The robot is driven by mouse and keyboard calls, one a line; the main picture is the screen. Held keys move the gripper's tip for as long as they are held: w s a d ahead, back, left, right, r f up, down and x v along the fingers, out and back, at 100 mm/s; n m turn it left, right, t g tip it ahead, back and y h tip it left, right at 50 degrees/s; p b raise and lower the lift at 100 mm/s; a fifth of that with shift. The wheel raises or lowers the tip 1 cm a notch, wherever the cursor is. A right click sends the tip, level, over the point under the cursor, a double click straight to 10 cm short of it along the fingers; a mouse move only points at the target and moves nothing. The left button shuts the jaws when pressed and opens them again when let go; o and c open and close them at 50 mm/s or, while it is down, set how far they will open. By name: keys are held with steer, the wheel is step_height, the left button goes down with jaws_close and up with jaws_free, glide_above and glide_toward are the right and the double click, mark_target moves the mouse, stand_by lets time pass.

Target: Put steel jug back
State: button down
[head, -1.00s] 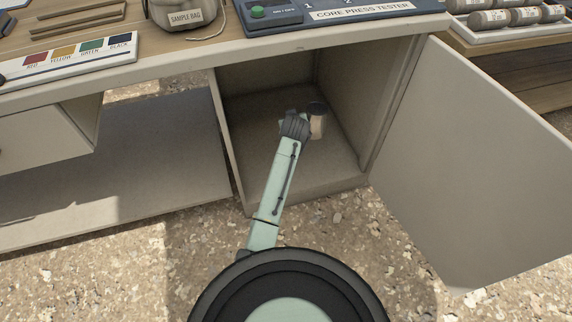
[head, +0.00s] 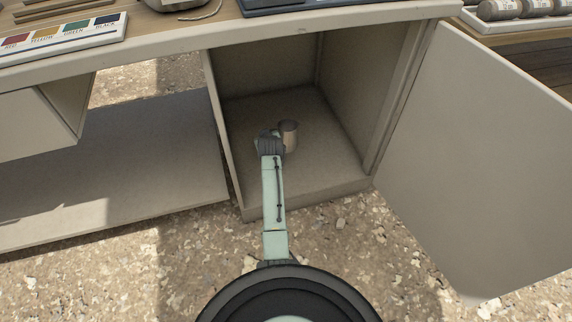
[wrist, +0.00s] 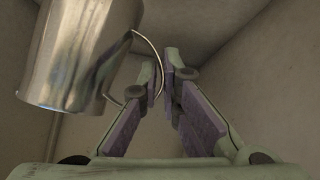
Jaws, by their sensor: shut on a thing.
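The steel jug (head: 289,136) is inside the open cupboard (head: 340,178), over its floor, and looks upright in the head view. I cannot tell whether its base touches the floor. In the wrist view the jug (wrist: 75,55) fills the upper left, with its thin loop handle on the right side. My gripper (wrist: 166,75) is shut on the handle, and the jug's body hangs to the left of the fingers. In the head view my gripper (head: 270,142) is just left of the jug, and its fingers are mostly hidden.
The cupboard door (head: 480,165) stands wide open on the right. The cupboard's left wall edge (head: 222,135) is close to my arm. The cupboard floor around the jug is clear. A worktop (head: 150,55) runs above, and a drawer (head: 40,115) sticks out at left.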

step_height(320, 180, down, 10)
steer(key=shift+a+f+b, duration=0.1)
steer(key=shift+f+b, duration=0.1)
steer(key=shift+b, duration=0.9)
steer(key=c, duration=2.1)
jaws_free()
steer(key=shift+f, duration=0.1)
steer(key=o, duration=0.3)
steer(key=shift+s+r, duration=0.1)
steer(key=shift+r, duration=0.1)
